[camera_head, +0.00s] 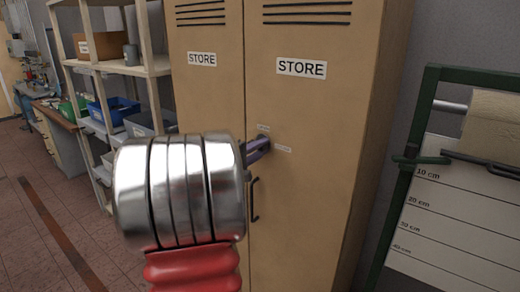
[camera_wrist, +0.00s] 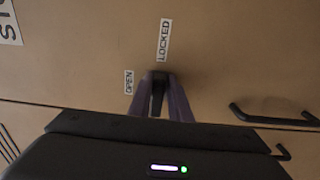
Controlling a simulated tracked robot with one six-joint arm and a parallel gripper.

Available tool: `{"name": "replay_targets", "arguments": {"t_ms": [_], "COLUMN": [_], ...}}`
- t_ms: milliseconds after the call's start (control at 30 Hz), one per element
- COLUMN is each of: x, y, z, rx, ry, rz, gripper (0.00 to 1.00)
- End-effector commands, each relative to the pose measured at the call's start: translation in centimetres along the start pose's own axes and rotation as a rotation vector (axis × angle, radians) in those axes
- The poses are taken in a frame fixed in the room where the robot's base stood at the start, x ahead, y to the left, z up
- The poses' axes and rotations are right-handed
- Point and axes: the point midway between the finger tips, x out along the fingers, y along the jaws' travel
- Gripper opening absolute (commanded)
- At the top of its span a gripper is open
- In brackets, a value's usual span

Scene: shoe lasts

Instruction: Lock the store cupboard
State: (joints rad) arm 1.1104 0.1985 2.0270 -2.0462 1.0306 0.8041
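The tan store cupboard (camera_head: 310,190) stands shut ahead of me, its two doors meeting at a vertical seam. A small dark lock knob (camera_wrist: 158,88) is on the right door near the seam. An OPEN label (camera_head: 263,128) is above the knob and a LOCKED label (camera_head: 283,149) is to its right; both read clearly in the wrist view. My gripper (camera_head: 262,146) reaches the knob with its purple fingers on either side of it. In the wrist view the fingers (camera_wrist: 159,90) close in on the knob, which is partly hidden between them. Its pointing direction is unclear.
A dark bar handle (camera_head: 254,199) is below the lock, close to my gripper. Shelves (camera_head: 118,68) with bins stand at left. A green-framed stand (camera_head: 405,165) with a paper roll (camera_head: 492,125) is at right. The floor (camera_head: 50,225) at left is clear.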

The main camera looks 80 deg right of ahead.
Motion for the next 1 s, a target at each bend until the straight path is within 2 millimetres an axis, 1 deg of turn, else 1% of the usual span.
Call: {"name": "replay_targets", "arguments": {"t_ms": [33,200,233,567,667,767,1000], "x": [0.0,0.0,0.0,-0.3,-1.1,-2.3,-6.3], "y": [-0.2,-0.1,-0.1,0.0,0.1,0.1,0.0], "z": [0.0,0.0,0.0,0.0,-0.1,-0.1,-0.1], "rx": [-0.002,-0.002,-0.002,-0.001,-0.001,0.0,-0.001], "ry": [0.001,0.0,0.0,0.0,0.0,0.001,0.003], "rz": [-0.003,-0.001,0.0,0.001,0.002,0.001,0.001], "gripper": [0.2,0.32,0.33,0.33,0.33,0.33,0.33]}}
